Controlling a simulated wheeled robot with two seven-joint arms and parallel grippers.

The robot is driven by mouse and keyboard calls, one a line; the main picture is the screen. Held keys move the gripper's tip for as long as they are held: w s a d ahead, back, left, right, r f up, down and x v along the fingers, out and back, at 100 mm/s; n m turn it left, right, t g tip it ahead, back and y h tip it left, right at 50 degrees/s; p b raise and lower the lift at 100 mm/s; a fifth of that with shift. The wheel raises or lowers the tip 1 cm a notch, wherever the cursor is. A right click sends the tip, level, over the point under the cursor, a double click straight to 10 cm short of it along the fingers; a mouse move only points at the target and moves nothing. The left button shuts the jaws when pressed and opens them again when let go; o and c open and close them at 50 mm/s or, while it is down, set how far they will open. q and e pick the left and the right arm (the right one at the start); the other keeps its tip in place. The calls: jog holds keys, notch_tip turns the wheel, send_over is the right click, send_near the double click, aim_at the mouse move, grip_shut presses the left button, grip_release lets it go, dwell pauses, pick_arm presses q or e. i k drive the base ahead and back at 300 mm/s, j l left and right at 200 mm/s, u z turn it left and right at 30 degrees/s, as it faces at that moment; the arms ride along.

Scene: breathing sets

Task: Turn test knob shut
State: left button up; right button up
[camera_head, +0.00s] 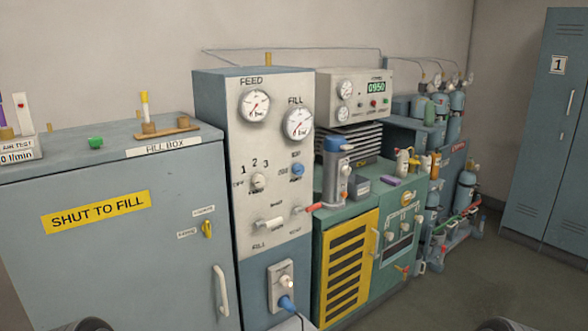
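No knob has a label that I can clearly read as test. A blue knob (297,170) sits on the pale face of the tall panel (273,140), under the FILL gauge (298,124); the small label above it is too small to read. To its left is a pale selector knob (258,182) marked OFF, 1, 2, 3. At the far left edge a cut-off box (20,150) reads AIR TEST and 0 l/min. My grippers are not in view; only dark rounded shapes, perhaps my arms, show at the bottom edge.
A blue-grey fill box (110,235) with a white door handle (221,290) stands left of the panel. A green bench (395,205) with a yellow louvred door (346,265) stands right. Gas cylinders (465,192) and a locker (550,130) are farther back. Open floor lies at lower right.

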aim_at(97, 141)
jog(key=u, duration=1.45)
